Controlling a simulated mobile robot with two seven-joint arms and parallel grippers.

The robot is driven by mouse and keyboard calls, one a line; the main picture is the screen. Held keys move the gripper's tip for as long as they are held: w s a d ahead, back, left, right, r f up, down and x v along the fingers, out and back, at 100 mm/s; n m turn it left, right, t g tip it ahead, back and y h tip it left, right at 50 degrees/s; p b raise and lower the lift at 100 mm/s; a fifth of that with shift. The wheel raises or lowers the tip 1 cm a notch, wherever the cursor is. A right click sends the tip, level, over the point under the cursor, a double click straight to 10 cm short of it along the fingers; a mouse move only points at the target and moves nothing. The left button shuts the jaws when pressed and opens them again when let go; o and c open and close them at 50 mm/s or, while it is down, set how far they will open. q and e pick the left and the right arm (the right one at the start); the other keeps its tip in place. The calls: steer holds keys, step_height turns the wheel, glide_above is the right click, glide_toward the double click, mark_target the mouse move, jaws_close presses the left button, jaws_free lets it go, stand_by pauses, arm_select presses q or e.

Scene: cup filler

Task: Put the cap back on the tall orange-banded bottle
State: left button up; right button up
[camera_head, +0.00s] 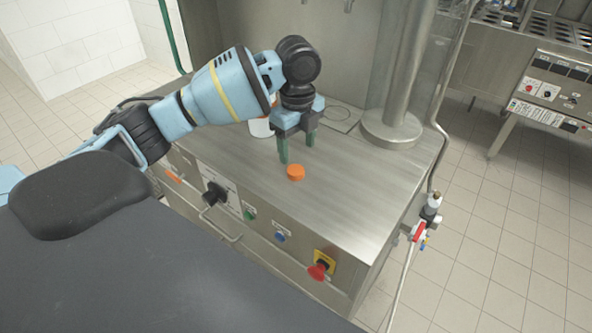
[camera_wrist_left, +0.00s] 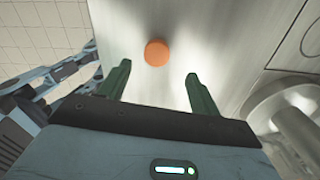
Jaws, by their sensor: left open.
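The orange cap (camera_head: 296,172) lies on the steel worktop (camera_head: 350,195), near its front edge. It also shows in the left wrist view (camera_wrist_left: 156,53), ahead of the fingers and roughly centred between them. My left gripper (camera_head: 297,154) points down, open and empty, with its green fingers just behind and above the cap. In the left wrist view its fingertips (camera_wrist_left: 157,70) are apart with bare steel between them. A white object with a bit of orange, perhaps the bottle (camera_head: 261,128), stands behind my left gripper and is mostly hidden by it. My right gripper is out of view.
A thick steel column (camera_head: 392,126) rises from the worktop's back right. The front panel carries a red emergency knob (camera_head: 317,271), a blue button (camera_head: 280,237) and a black rotary switch (camera_head: 214,193). A valve (camera_head: 431,207) hangs off the right edge. The worktop right of the cap is clear.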

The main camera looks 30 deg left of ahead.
mark_target(295, 170)
arm_select(q)
steer(key=shift+f, duration=0.45)
steer(key=shift+s+a+f, duration=0.1)
steer(key=shift+s+f, duration=0.05)
steer(key=shift+f, duration=1.15)
steer(key=shift+s+f, duration=0.1)
steer(key=shift+f, duration=1.2)
steer(key=c, duration=1)
